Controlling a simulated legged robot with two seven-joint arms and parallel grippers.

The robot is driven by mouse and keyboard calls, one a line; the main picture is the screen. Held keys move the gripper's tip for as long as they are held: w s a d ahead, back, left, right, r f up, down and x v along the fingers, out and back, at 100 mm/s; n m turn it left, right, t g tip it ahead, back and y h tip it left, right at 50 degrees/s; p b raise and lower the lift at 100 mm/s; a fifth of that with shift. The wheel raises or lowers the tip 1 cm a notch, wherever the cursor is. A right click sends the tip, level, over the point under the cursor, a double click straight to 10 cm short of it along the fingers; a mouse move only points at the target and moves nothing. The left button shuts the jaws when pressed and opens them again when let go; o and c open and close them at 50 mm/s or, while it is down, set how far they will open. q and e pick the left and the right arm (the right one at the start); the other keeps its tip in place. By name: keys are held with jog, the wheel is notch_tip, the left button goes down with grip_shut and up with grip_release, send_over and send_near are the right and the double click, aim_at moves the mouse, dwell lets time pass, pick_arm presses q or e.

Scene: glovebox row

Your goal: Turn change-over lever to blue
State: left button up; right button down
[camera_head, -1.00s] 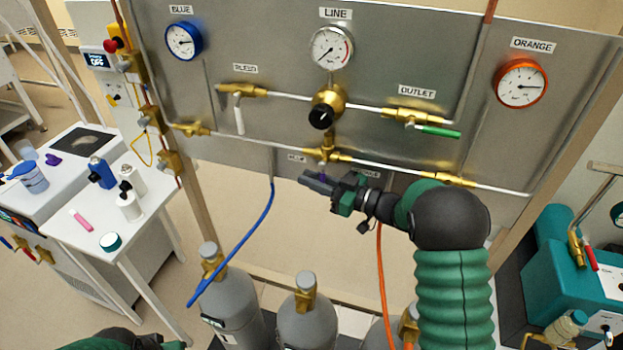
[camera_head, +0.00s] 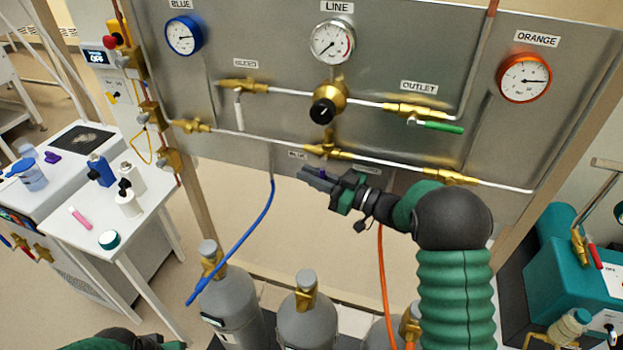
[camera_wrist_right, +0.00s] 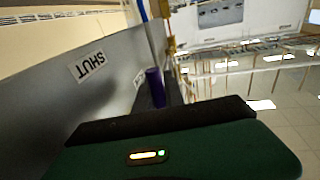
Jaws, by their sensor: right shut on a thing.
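The change-over lever is purple and small at the brass change-over valve (camera_head: 328,150), low in the middle of the panel. Most of it is hidden behind my right gripper (camera_head: 318,180), which is shut on it. In the right wrist view the purple lever (camera_wrist_right: 154,88) stands up at the far edge of the dark finger. A SHUT label (camera_wrist_right: 87,66) is on the panel beside it. The BLUE label (camera_head: 297,155) is left of the valve; the label on its right is partly hidden. Part of my left arm shows at the bottom left, its fingers out of view.
A blue gauge (camera_head: 184,36), a line gauge (camera_head: 332,40) and an orange gauge (camera_head: 524,77) are on the panel. The green outlet handle (camera_head: 443,127) is above right of my gripper. A blue hose (camera_head: 240,240) and an orange hose (camera_head: 381,280) hang towards grey cylinders (camera_head: 228,305).

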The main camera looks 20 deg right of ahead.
jog(key=t+y+b, duration=0.1)
jog(key=b, duration=0.2)
jog(key=w+a+r+m+t+y+b, duration=0.1)
jog(key=t+b, duration=0.1)
jog(key=b, duration=0.1)
jog(key=r+m+t+y+b, duration=0.1)
jog(key=t+b, duration=0.1)
jog(key=shift+w+a+r+y+b, duration=0.2)
jog(key=shift+a+y+b, duration=0.1)
jog(key=shift+a+b, duration=0.1)
jog(key=c, duration=1.4)
grip_release()
jog(key=shift+d, duration=0.1)
jog(key=shift+c, duration=0.2)
jog(key=b+v, duration=0.1)
jog(key=v, duration=1.6)
jog(key=shift+f+b, duration=0.15)
jog(key=shift+b, duration=0.15)
